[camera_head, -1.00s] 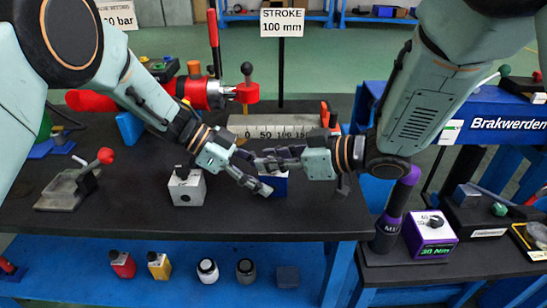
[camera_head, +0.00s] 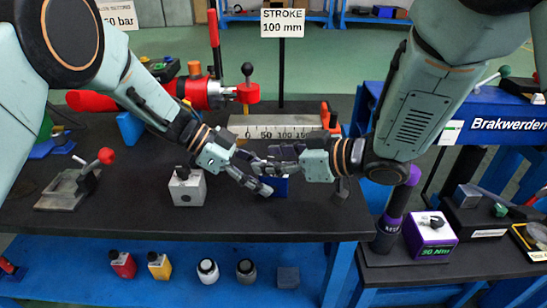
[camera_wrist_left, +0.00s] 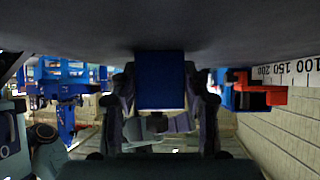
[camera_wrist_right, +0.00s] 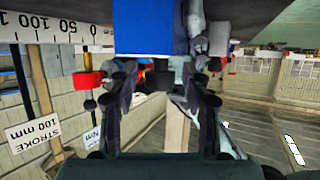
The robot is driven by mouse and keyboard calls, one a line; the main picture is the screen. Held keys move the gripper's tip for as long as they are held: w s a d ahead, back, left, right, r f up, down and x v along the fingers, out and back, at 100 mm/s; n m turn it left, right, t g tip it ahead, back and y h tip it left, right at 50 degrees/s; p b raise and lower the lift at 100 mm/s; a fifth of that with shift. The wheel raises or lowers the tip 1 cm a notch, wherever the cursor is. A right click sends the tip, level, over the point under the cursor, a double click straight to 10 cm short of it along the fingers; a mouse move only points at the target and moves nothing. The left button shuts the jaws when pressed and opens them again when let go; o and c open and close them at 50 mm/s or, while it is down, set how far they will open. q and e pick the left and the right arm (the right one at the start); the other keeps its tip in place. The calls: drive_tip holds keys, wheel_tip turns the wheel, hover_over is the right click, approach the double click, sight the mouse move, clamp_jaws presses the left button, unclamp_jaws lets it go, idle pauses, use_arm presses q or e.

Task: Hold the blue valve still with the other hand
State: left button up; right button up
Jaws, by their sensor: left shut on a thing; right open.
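The blue valve shows as a plain blue block (camera_head: 281,187) on the black bench, partly hidden by both grippers in the head view. My left gripper (camera_head: 256,178) is shut on it from the left. In the left wrist view the blue valve (camera_wrist_left: 160,80) sits between the two fingers. My right gripper (camera_head: 262,160) is open, with its fingers pointing left, just above and behind the left fingers. In the right wrist view the blue block (camera_wrist_right: 143,28) lies at the top, beyond the open fingers (camera_wrist_right: 164,80), with a grey part (camera_wrist_right: 196,28) beside it.
A small grey block (camera_head: 187,189) with a dark knob stands left of the grippers. A scale plate (camera_head: 275,130) and a red hand pump (camera_head: 205,95) are behind. A purple-topped tool (camera_head: 396,215) and purple box (camera_head: 430,235) are at right. The bench's front strip is clear.

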drive_tip(key=v, duration=1.2)
drive_tip(key=shift+w+r, duration=0.1)
drive_tip(key=shift+w+n+g+y, duration=0.8)
drive_tip(key=shift+w+n+g, duration=1.9)
drive_tip(key=shift+n+g, duration=0.6)
drive_tip(key=shift+m, duration=0.3)
drive_tip(key=x, duration=1)
drive_tip(key=shift+s+a+f, duration=0.15)
drive_tip(key=shift+f, duration=0.3)
clamp_jaws()
